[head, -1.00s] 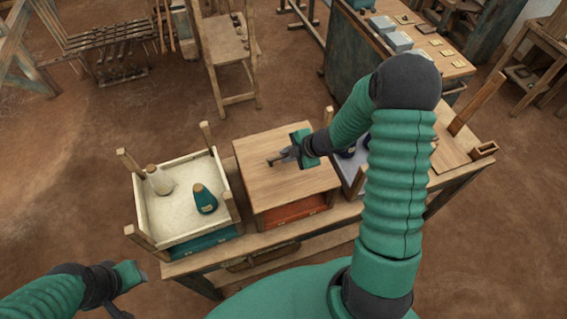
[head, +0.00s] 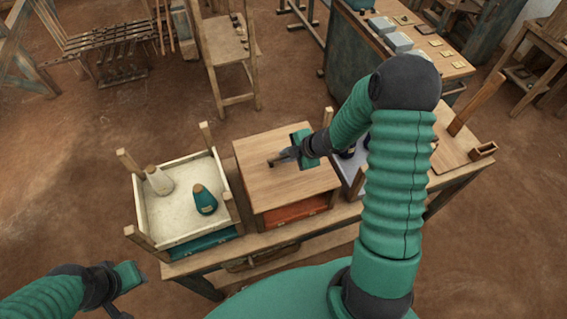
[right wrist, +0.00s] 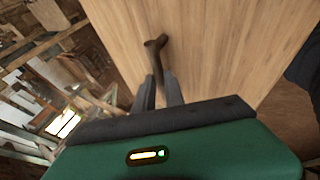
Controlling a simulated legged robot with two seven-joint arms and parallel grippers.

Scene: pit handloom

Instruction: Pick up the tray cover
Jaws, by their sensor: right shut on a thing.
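The tray cover (head: 262,187) is a flat, light-brown wooden board with a small dark handle (right wrist: 156,54). It lies over the middle tray, above an orange-red front (head: 296,212). In the right wrist view the cover (right wrist: 215,45) fills much of the upper picture. My right gripper (head: 282,158) reaches in from the right and is shut on the handle; its two fingers (right wrist: 160,92) sit close together at the handle's lower end. I see no clear gap under the cover. My left gripper (head: 128,292) is at the lower left, away from the trays; its jaw opening is unclear.
A grey tray (head: 350,168) is partly hidden behind my right arm. All stand on a wooden bench (head: 270,236).

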